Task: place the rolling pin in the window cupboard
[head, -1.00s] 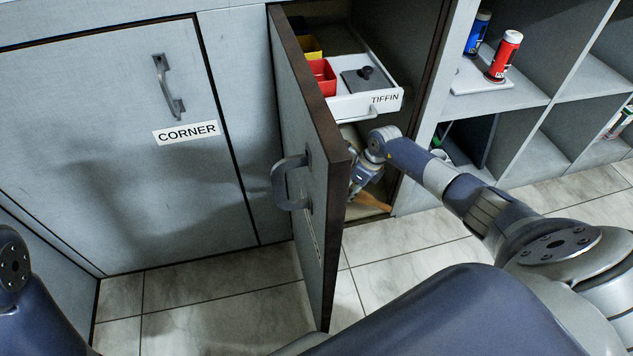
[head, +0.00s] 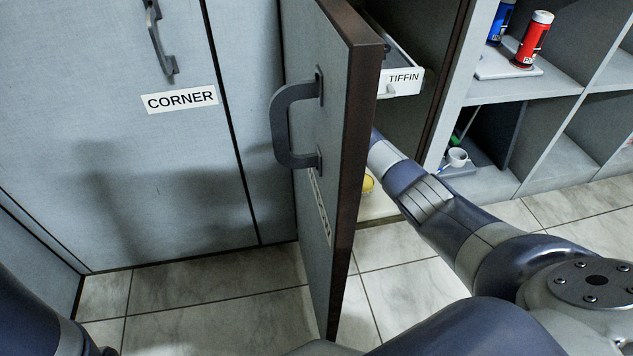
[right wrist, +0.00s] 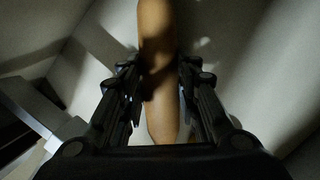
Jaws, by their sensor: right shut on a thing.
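In the right wrist view a smooth brown wooden piece, the rolling pin (right wrist: 157,45), lies between the fingers of my right gripper (right wrist: 158,85), which is shut on it. The door hides the gripper and the pin there. The label on the door is too oblique to read, so I cannot tell if this is the window cupboard. My left gripper is out of view.
A white drawer marked TIFFIN (head: 403,78) sticks out above my right arm. A yellow thing (head: 368,184) shows on the cupboard floor. The closed CORNER door (head: 180,150) is at left.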

